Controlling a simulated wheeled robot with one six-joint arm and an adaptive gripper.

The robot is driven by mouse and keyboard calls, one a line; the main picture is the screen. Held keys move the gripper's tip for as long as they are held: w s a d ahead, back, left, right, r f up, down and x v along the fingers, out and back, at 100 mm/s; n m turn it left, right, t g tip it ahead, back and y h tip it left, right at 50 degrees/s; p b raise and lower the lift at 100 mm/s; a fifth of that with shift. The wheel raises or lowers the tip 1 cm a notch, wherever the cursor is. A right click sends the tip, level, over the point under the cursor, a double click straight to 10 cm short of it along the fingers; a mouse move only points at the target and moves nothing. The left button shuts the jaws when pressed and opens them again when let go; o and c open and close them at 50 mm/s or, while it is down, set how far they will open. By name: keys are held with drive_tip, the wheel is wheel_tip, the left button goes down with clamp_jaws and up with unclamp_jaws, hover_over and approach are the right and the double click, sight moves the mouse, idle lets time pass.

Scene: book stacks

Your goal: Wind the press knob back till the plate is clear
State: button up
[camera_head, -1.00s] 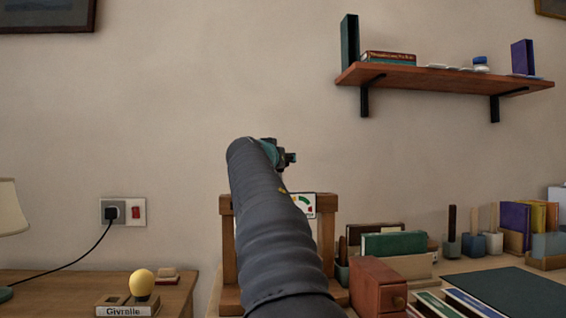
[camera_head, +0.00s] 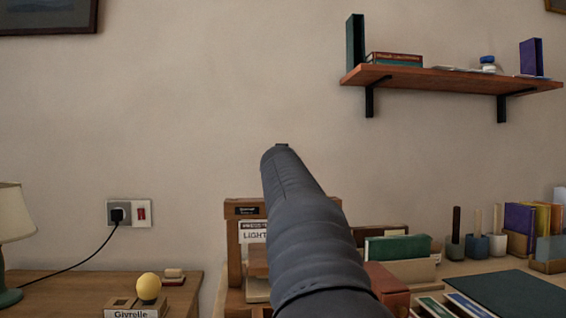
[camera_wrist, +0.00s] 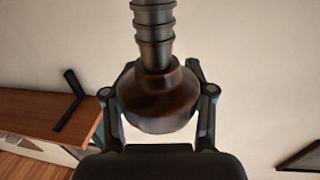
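The press knob (camera_wrist: 157,98) is a dark brown rounded knob on a ribbed dark screw (camera_wrist: 153,30) in the wrist view. My gripper (camera_wrist: 160,72) has a finger on each side of the knob, and the fingers appear closed against it. In the head view my arm hides the gripper and the knob. The wooden press frame (camera_head: 233,250) stands behind my arm, with a small dark label on its top beam and a white card (camera_head: 252,231) reading "LIGHT". The plate cannot be made out clearly.
A wall shelf (camera_head: 440,75) with books hangs at the upper right. A side table (camera_head: 60,290) at the left holds a yellow ball (camera_head: 149,287) and a lamp (camera_head: 12,215). Books and pots crowd the desk right of the press. The wall above the press is bare.

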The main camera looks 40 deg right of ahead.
drive_tip(key=shift+o, duration=1.2)
drive_tip(key=shift+f, duration=0.2)
drive_tip(key=shift+r, duration=0.1)
drive_tip(key=shift+s, duration=0.1)
drive_tip(key=v, duration=1.2)
